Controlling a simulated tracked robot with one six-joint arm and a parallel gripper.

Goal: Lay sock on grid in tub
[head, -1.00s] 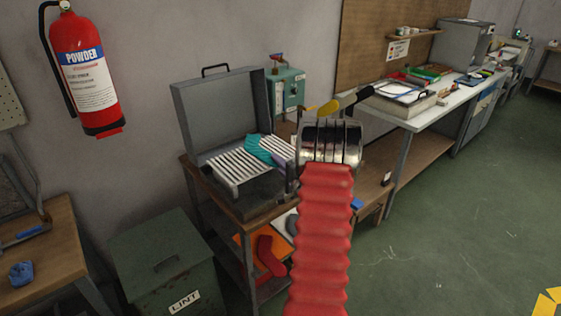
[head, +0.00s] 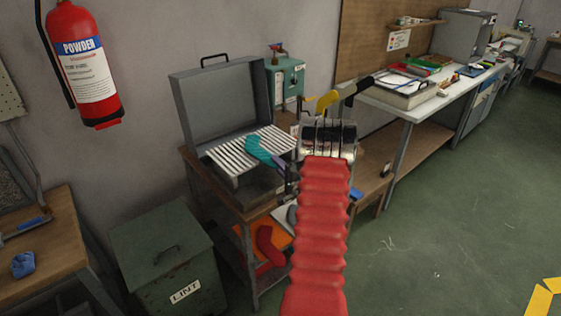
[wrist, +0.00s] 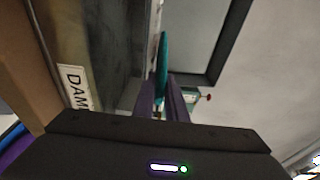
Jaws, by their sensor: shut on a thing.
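The teal sock (head: 262,152) is over the right part of the white slatted grid (head: 228,157) in the open grey metal tub (head: 262,187). My gripper (head: 281,164), with purple fingers, is at the sock's right end and shut on it. In the wrist view the sock (wrist: 162,62) stands out edge-on from between the purple fingers (wrist: 173,92). My red arm sleeve and the metal joint hide the tub's right side. I cannot tell whether the sock touches the slats.
The tub's raised lid (head: 218,105) stands behind the grid against the wall. A teal box (head: 287,80) is to its right. Below are a red sock (head: 270,246) on an orange piece and a green LINT bin (head: 168,262). The left slats are bare.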

